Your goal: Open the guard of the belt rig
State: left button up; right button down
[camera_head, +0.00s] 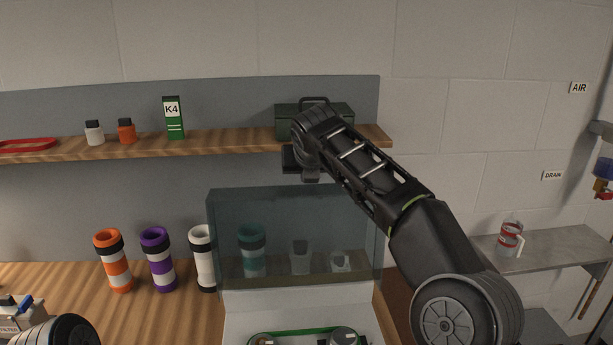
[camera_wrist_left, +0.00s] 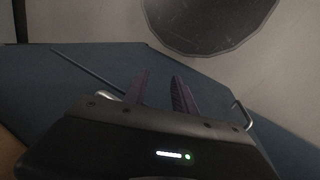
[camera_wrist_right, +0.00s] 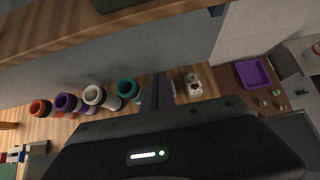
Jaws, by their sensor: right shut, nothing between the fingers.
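The belt rig (camera_head: 240,325) is a white housing at the bottom middle of the head view, with a green belt (camera_head: 283,332) around pulleys. Its guard (camera_head: 285,210), a smoky see-through panel, stands raised and roughly upright at the back of the rig. My right gripper (camera_head: 306,177) is just above the guard's top edge, below the shelf. In the right wrist view my right gripper (camera_wrist_right: 158,92) has its fingers together and empty. My left gripper (camera_wrist_left: 160,90) shows its fingers apart and empty in the left wrist view, away from the rig.
Striped tubes in orange (camera_head: 117,275), purple (camera_head: 160,272), white (camera_head: 201,270) and teal (camera_head: 252,262) stand on the bench, the teal behind the guard. A wooden shelf (camera_head: 220,143) above holds a green toolbox (camera_head: 335,113). A purple tray (camera_wrist_right: 254,73) lies on the bench.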

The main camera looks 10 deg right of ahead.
jog(key=b+v, duration=0.1)
jog(key=v, duration=0.6)
jog(key=shift+s+d, duration=0.1)
jog(key=shift+s, duration=0.05)
